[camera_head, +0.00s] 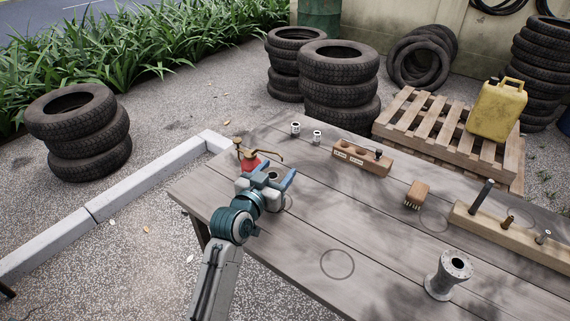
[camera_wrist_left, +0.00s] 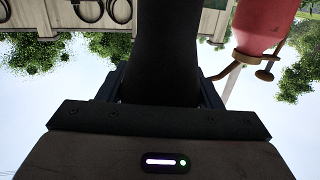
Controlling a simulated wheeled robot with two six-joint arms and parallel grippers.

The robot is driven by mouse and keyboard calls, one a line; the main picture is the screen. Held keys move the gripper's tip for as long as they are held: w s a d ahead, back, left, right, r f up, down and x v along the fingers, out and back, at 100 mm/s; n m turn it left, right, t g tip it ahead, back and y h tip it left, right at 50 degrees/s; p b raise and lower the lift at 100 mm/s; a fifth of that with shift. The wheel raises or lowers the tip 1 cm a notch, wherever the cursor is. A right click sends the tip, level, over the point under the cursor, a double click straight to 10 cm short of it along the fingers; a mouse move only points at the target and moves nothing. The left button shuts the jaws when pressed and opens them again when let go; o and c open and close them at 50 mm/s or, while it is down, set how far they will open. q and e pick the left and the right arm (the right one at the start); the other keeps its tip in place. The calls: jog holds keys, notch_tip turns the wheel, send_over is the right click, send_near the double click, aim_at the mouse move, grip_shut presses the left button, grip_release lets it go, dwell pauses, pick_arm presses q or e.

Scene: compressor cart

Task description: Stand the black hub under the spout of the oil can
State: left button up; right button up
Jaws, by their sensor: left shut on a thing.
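The red oil can (camera_head: 251,163) stands near the table's far left corner, with a thin brass spout reaching right. It also shows, inverted, at the upper right of the left wrist view (camera_wrist_left: 262,28). My left gripper (camera_head: 274,178) is just in front of the can, close to the spout. In the left wrist view the black hub (camera_wrist_left: 163,50) fills the space between its fingers, and the gripper is shut on it. In the head view the hub is mostly hidden by the gripper, so I cannot tell whether it touches the table. My right gripper is not in view.
The wooden table (camera_head: 390,235) has free room in the middle. A grey flanged spool (camera_head: 448,275), a brush (camera_head: 417,195), a wooden block with holes (camera_head: 361,158), a pegged beam (camera_head: 515,238) and two small cans (camera_head: 296,129) stand on it.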

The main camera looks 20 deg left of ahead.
pick_arm(q)
jog(key=x, duration=0.2)
jog(key=f+x, duration=0.1)
jog(key=x, duration=0.2)
jog(key=shift+w, duration=0.1)
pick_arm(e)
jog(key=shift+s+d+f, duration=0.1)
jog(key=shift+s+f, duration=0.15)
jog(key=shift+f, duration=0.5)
pick_arm(q)
jog(key=shift+f, duration=0.15)
jog(key=o, duration=0.9)
jog(key=shift+f, duration=0.1)
jog(key=o, duration=0.3)
jog(key=shift+o, duration=0.4)
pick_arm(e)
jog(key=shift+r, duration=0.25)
